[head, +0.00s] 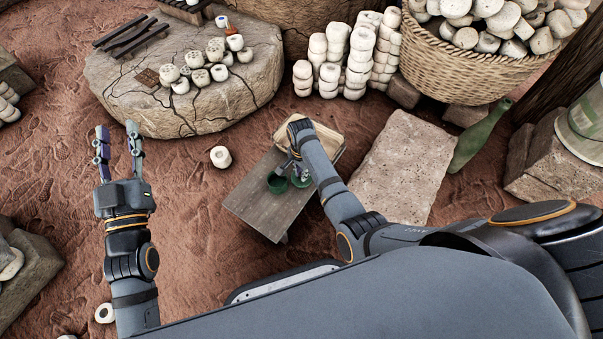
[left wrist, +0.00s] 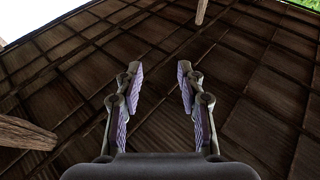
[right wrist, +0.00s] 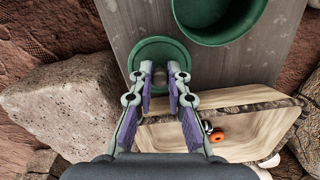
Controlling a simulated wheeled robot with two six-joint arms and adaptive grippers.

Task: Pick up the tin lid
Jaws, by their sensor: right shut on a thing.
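The green round tin lid (right wrist: 149,47) with its small knob shows in the right wrist view, beside the open green tin (right wrist: 243,36). My right gripper (right wrist: 160,68) is shut on the lid's knob. I cannot tell if the lid touches the table or is slightly above it. In the head view, the lid (head: 304,182) is partly hidden by my right arm, and the tin (head: 277,185) stands to its left on the small grey wooden table (head: 250,212). My left gripper (head: 118,138) is open, empty and raised, away from the table, with its fingers apart.
A wooden tray (right wrist: 238,148) beside the lid holds small orange and black items. A stone slab (head: 405,165) lies right of the table. A big round stone (head: 200,115) carries white clay pieces. A green bottle (head: 478,138) lies farther right. A basket (head: 480,65) is at the back.

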